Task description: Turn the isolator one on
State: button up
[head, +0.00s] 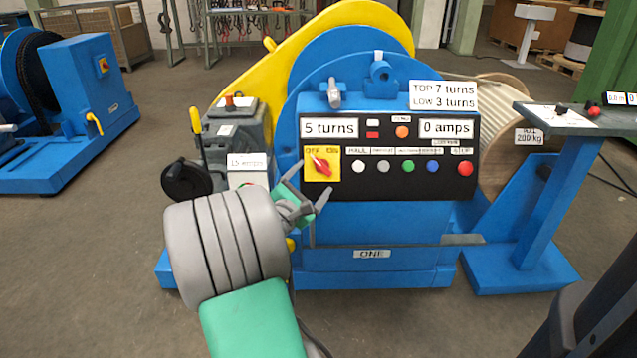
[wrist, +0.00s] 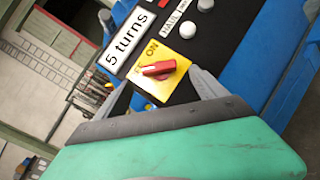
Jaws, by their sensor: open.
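The isolator on the machine marked ONE is a red rotary knob (head: 321,164) on a yellow plate marked OFF and ON, at the left end of the black control panel. Its handle appears to point towards the OFF side. In the wrist view the knob (wrist: 158,69) shows between and beyond my two fingers. My gripper (head: 307,196) is open and empty, just below and left of the yellow plate in the head view. The fingers appear apart from the knob; the exact gap is hard to judge.
Several buttons (head: 408,166) run right of the isolator, with a 5 turns display (head: 329,128) above it. A grey unit with a black handwheel (head: 187,180) stands left of my gripper. Another blue machine (head: 88,90) with its own yellow-plated switch stands far left. A blue stand (head: 540,200) is at right.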

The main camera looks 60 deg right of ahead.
aim_at(319, 171)
jog(key=d+b, duration=0.1)
jog(key=d, duration=0.4)
jog(key=shift+w+d, duration=0.15)
jog(key=shift+d, duration=0.1)
jog(key=shift+a, duration=0.1)
jog(key=c, duration=1.4)
